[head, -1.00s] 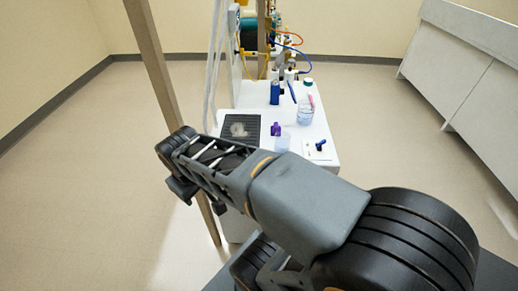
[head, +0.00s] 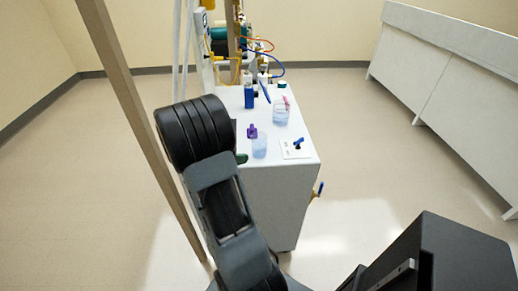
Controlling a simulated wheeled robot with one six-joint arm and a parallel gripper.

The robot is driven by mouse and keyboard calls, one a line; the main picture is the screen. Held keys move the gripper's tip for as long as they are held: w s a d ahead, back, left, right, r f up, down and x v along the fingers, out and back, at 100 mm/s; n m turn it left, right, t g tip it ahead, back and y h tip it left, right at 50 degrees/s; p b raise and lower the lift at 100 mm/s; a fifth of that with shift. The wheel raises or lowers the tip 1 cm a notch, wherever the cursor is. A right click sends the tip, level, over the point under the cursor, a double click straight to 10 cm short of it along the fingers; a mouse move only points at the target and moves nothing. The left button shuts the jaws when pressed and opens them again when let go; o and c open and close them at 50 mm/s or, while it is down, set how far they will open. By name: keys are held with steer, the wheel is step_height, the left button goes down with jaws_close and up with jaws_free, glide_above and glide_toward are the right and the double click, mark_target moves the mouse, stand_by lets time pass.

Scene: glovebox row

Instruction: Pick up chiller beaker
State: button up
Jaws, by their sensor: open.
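Two clear beakers stand upright on the white bench top in the head view. One beaker (head: 281,116) holds pale blue liquid and has a pink item at its rim. The other beaker (head: 259,147) is nearer, close to the front edge, and looks pale blue inside. I cannot tell which is the chiller beaker. My arm rises left of the bench, its dark joint beside the bench's left edge. My gripper is not visible, and no contact with either beaker shows.
A blue bottle (head: 249,97), a purple item (head: 252,131) and a white plate with a blue valve (head: 297,146) share the white bench (head: 308,134). Tubing and equipment (head: 235,45) stand behind. A wooden post (head: 123,95) is at left. Floor is clear right of the bench.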

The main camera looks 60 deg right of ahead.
mark_target(252, 148)
steer(key=shift+x, duration=4.55)
steer(key=shift+r, duration=0.1)
steer(key=c, duration=1.1)
steer(key=shift+o, duration=0.2)
steer(key=shift+r, duration=0.15)
